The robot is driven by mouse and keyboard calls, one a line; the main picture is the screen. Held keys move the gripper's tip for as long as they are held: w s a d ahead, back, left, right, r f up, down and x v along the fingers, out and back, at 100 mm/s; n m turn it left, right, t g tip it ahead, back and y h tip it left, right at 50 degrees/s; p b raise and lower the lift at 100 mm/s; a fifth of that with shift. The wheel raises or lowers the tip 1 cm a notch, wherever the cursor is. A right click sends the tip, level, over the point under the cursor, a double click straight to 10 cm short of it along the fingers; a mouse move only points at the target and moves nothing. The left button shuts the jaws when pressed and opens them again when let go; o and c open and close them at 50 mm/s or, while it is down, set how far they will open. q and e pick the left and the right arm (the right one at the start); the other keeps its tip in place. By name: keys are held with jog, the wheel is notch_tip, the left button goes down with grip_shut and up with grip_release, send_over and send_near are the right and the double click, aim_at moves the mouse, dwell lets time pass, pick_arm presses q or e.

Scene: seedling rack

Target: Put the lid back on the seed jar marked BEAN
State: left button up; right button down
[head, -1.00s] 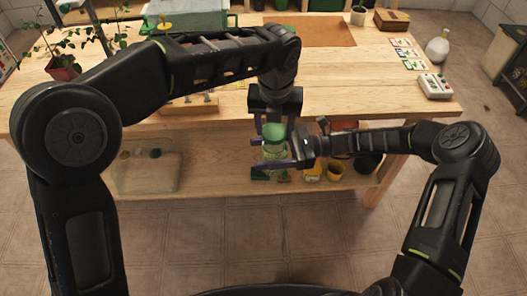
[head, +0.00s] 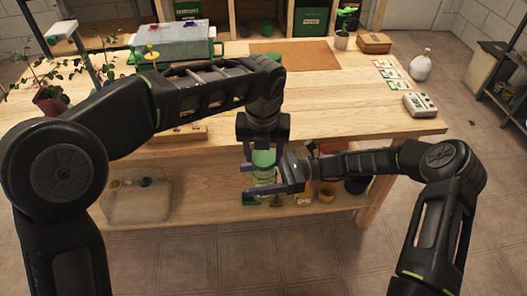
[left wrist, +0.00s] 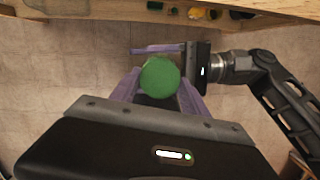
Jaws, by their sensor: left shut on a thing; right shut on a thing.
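My left gripper (head: 263,158) points down and is shut on a round green lid (head: 263,159); the lid also shows between its purple fingers in the left wrist view (left wrist: 160,78). A clear, greenish jar (head: 263,176) stands upright directly under the lid, in front of the bench. My right gripper (head: 264,189) comes in from the right and is shut around the jar's body. Lid and jar look lined up in the head view; I cannot tell whether the lid is seated. From above, the lid hides the jar's mouth. No BEAN marking is readable.
The wooden bench (head: 330,100) lies just behind both grippers, with a lower shelf (head: 225,205) holding a clear bin (head: 135,195) and small yellow pots. A white-and-grey device (head: 420,105), seed packets and a brown mat (head: 295,56) are on top. The floor in front is clear.

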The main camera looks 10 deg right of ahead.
pick_arm(q)
jog(key=shift+f, duration=0.7)
jog(key=shift+f, duration=0.6)
dwell(0.5)
jog(key=m, duration=0.3)
jog(key=shift+a+m, duration=0.1)
jog(key=shift+m, duration=0.2)
jog(key=m+h, duration=0.1)
jog(key=m, duration=0.2)
jog(key=o, duration=1.3)
jog(key=shift+c, duration=0.2)
jog(key=shift+r, duration=2.3)
jog(key=shift+c, duration=0.3)
